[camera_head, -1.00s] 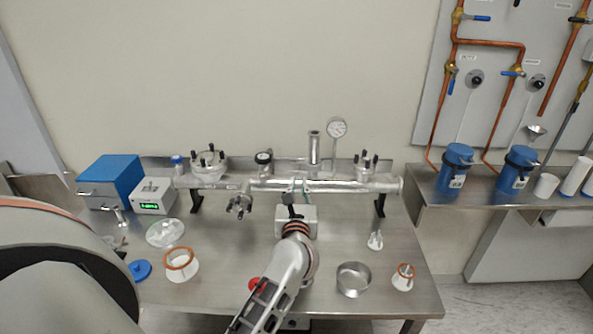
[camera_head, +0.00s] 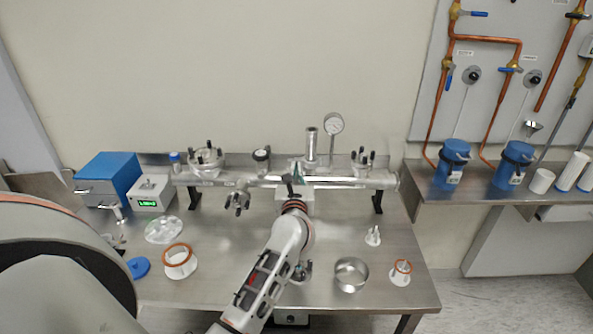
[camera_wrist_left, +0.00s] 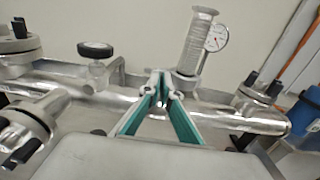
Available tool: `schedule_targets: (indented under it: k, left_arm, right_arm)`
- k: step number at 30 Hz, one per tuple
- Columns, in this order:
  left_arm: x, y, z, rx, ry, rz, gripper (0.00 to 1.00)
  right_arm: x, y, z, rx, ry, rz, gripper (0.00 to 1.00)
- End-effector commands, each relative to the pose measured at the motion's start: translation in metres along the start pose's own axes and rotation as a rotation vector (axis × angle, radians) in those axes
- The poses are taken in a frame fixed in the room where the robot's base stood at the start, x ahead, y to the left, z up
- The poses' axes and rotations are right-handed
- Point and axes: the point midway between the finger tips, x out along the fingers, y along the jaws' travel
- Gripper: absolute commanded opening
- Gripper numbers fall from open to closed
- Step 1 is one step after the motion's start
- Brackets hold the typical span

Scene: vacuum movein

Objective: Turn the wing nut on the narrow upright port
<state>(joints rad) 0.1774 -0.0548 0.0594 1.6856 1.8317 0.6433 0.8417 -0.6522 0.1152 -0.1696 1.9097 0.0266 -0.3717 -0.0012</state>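The narrow upright port (camera_head: 311,145) is a tall metal tube standing on the long horizontal metal pipe (camera_head: 335,181). It also shows in the left wrist view (camera_wrist_left: 198,42), right of my fingers. My left gripper (camera_head: 292,181) is at the front of the pipe, slightly left of the port's base. In the left wrist view its two teal-lined fingers (camera_wrist_left: 163,88) stand apart, with a small gap between the tips. Shiny metal shows at the tips; I cannot tell whether it is the wing nut or whether the fingers touch it. My right gripper is out of view.
A dial gauge (camera_head: 333,124) rises just right of the port. A black-knobbed fitting (camera_head: 262,156) stands to its left. Bolted flanges (camera_head: 207,158) sit near the pipe ends. Loose rings and a metal cylinder (camera_head: 351,274) lie on the bench front. Space above the pipe is free.

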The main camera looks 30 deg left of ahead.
Motion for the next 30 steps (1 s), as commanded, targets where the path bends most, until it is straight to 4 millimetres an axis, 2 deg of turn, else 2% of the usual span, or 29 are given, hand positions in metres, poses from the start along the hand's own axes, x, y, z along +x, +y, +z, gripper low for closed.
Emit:
schedule_targets:
  k: [8, 14, 30]
  left_arm:
    - [-0.0001, -0.0002, 0.0002, 0.033, 0.0, 0.0, 0.0]
    - [0.0003, -0.0001, 0.0004, 0.134, -0.001, 0.0, 0.0]
    - [0.0001, -0.0022, -0.0003, 0.625, -0.001, -0.001, 0.0]
  right_arm:
    - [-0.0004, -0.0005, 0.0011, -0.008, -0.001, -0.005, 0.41]
    - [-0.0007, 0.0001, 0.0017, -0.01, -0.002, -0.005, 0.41]
    - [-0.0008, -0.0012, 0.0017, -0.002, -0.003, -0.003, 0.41]
